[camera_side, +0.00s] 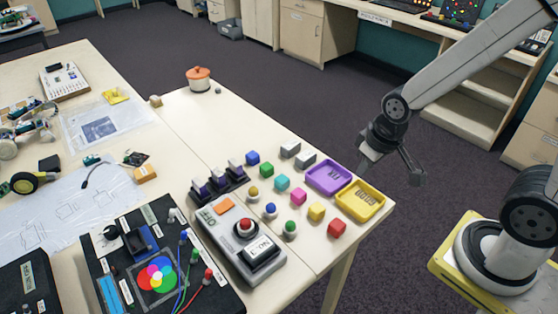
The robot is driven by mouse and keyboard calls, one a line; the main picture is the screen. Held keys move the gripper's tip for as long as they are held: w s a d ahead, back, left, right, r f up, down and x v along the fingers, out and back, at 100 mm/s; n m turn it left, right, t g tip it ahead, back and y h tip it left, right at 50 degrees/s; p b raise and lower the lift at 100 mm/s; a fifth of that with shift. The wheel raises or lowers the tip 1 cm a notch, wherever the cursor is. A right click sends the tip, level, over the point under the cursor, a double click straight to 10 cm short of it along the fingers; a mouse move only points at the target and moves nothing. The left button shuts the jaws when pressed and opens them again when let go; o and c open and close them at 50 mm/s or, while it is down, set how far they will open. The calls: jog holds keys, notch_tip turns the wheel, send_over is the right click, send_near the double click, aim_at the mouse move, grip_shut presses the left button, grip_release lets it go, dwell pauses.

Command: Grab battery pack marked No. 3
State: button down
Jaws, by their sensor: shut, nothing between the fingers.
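No marking No. 3 is readable at this size, so I cannot tell which thing is that battery pack. Several dark purple and black pieces with pale tops (218,178) stand in a row left of the coloured blocks. Two grey blocks (290,149) (305,160) lie near the purple tray. My gripper is apart from all of these.
A purple tray (311,186) and a yellow tray (378,198) sit at the table's right edge. Coloured cubes and round-topped pieces stand between. A grey box with a red button (276,264) is in front.

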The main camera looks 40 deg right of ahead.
aim_at(259, 250)
jog(key=shift+c, duration=0.6)
grip_release()
